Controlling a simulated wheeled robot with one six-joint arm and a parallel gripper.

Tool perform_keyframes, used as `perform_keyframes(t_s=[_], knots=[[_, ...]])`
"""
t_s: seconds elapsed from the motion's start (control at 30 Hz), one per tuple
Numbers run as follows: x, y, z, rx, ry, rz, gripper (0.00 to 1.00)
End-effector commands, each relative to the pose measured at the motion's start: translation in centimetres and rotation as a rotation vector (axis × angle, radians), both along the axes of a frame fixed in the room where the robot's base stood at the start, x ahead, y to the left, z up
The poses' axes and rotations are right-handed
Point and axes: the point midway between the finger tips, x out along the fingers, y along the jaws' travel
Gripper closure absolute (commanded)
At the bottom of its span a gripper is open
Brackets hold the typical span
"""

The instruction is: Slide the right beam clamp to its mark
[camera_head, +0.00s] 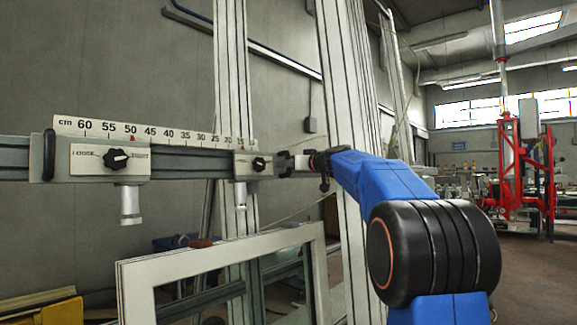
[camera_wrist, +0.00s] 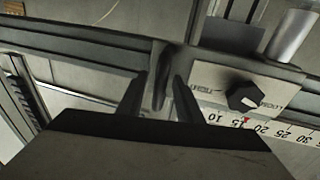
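The right beam clamp (camera_head: 244,166) is a grey block with a pale label plate and a black knob, sitting on the beam near the scale's low end. In the wrist view the clamp (camera_wrist: 215,78) shows at right, and its knob's white line appears to point right. A red mark (camera_wrist: 246,121) lies between 15 and 20 on the scale (camera_wrist: 285,133). A dark upright handle (camera_wrist: 160,75) stands at the clamp's end. My gripper (camera_wrist: 161,80) has one finger on each side of it, with narrow gaps visible. In the head view my gripper (camera_head: 285,164) is at the clamp's right end.
The left clamp (camera_head: 112,164), with a knob and black end handle, sits on the beam (camera_head: 190,163) near 50, by another red mark (camera_head: 132,138). A pale frame (camera_head: 215,253) stands below. Pale uprights (camera_head: 232,60) stand behind the beam. Bare beam lies between the clamps.

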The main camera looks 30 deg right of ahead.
Motion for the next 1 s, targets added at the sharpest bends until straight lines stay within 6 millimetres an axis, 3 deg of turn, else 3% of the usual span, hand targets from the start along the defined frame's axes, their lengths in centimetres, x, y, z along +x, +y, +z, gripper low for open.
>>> perform_keyframes(t_s=[0.07,0.2,0.23,0.47,0.8,1.0], knots=[[0.0,0.0,0.0,0.000,0.000,0.000,0.67],[0.0,0.0,0.0,0.000,0.000,0.000,0.98],[0.0,0.0,0.0,0.000,0.000,0.000,1.00],[0.1,-0.3,-0.1,0.000,0.001,0.000,1.00],[1.7,-4.7,-0.1,0.000,0.002,-0.001,1.00],[1.9,-5.3,0.0,0.000,0.000,-0.001,1.00]])
